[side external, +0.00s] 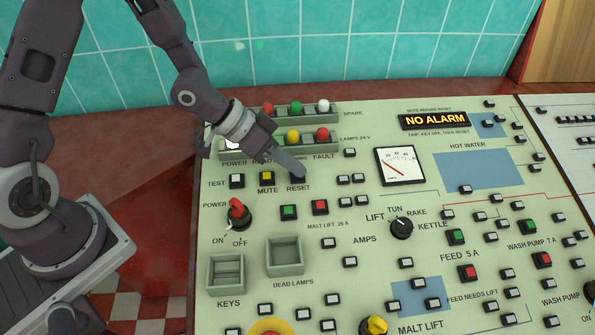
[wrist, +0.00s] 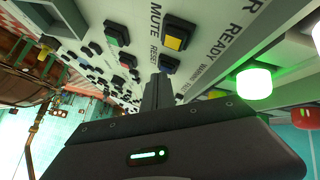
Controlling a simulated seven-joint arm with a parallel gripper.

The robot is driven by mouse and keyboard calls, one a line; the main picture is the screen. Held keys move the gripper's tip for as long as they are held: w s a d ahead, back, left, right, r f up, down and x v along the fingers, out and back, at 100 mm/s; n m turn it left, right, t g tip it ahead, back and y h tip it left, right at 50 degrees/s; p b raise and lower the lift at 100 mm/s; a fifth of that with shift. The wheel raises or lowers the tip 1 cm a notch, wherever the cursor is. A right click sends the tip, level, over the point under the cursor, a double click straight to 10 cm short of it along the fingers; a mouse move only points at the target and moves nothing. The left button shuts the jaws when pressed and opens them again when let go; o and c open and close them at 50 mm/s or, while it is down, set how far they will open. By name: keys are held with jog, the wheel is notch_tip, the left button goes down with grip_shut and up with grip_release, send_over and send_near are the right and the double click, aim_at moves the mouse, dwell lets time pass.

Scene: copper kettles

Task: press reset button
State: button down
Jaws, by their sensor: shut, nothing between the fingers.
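Green (side external: 289,212) and red (side external: 320,207) buttons sit in front. The alarm display (side external: 435,121) reads NO ALARM. A key switch (side external: 238,213) stands up at the left.

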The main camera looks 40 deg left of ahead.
jog(key=shift+r, duration=0.1)
jog(key=shift+s+d+r, duration=0.1)
jog(key=shift+d+r, duration=0.05)
jog(key=shift+r, duration=0.5)
jog(key=shift+s+d+r, duration=0.1)
jog(key=shift+r, duration=0.75)
jog(key=shift+s+d+r, duration=0.15)
jog(key=shift+r, duration=0.65)
jog(key=shift+s+d+r, duration=0.1)
jog(key=shift+r, duration=0.75)
jog(key=s+a+r+n+y, duration=0.1)
jog(key=s+a+r+y, duration=0.25)
jog(key=a, duration=0.25)
jog(key=s+a+r+y, duration=0.2)
jog(key=a+r+y, duration=0.1)
jog(key=a+y, duration=0.15)
jog(key=s+r+n+h, duration=0.1)
jog(key=s+r+n, duration=0.2)
jog(key=s+r, duration=0.5)
jog(key=s, duration=0.8)
jog(key=shift+s+r+n, duration=0.15)
jog(key=shift+s+n, duration=0.15)
